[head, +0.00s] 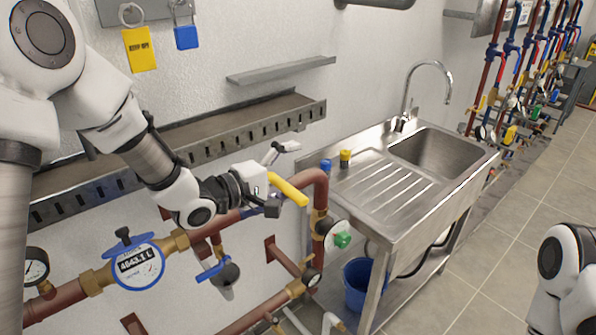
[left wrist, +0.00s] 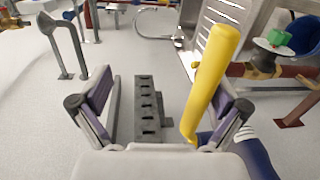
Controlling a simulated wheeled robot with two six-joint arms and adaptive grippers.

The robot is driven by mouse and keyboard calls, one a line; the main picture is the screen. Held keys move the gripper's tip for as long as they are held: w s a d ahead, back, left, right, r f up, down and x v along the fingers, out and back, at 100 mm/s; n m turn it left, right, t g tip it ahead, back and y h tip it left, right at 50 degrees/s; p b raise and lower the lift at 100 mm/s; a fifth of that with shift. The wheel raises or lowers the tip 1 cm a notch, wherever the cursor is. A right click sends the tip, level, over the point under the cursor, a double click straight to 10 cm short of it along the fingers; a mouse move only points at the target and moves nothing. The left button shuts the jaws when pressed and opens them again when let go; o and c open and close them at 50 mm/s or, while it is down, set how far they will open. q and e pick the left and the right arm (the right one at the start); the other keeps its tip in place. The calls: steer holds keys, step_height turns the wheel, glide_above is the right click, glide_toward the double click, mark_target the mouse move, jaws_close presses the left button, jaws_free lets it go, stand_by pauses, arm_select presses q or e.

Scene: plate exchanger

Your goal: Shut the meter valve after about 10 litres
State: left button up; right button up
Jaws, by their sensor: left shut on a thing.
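The round blue-rimmed meter (head: 138,262) sits on the copper-coloured pipe at the lower left. Its display seems to read about 4643.1. The valve's yellow lever (head: 288,189) points to the lower right, beside the pipe's upper bend. In the left wrist view the yellow lever (left wrist: 213,80) stands tilted close to the right finger of my left gripper (left wrist: 160,108). The valve body is mostly hidden behind the gripper. My right gripper is out of view.
A blue-handled valve (head: 213,270) hangs below the pipe. A pressure gauge (head: 36,267) is at the far left. A steel sink (head: 435,155) stands right of the pipes, with a blue bucket (head: 357,285) beneath. The floor (head: 480,265) at right is clear.

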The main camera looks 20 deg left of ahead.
arm_select(q)
steer(key=shift+s+a+r, duration=0.25)
steer(key=shift+s+r, duration=0.05)
steer(key=shift+r, duration=0.2)
steer(key=shift+s+a+r, duration=0.25)
steer(key=shift+r, duration=0.25)
steer(key=shift+p+v, duration=0.3)
steer(key=shift+v, duration=0.6)
steer(key=shift+c, duration=0.3)
steer(key=shift+t, duration=0.3)
steer(key=s, duration=0.1)
steer(key=s+a, duration=0.1)
steer(key=s, duration=0.2)
steer(key=shift+s+a+r, duration=0.25)
steer(key=shift+s, duration=0.15)
steer(key=c, duration=0.5)
steer(key=shift+s+d+f+g+p, duration=0.2)
steer(key=shift+s+f+g+p, duration=0.2)
steer(key=shift+f+p, duration=0.4)
arm_select(e)
steer(key=r, duration=0.2)
steer(key=d+r, duration=0.1)
steer(key=shift+s, duration=0.3)
arm_select(q)
steer(key=shift+r, duration=0.1)
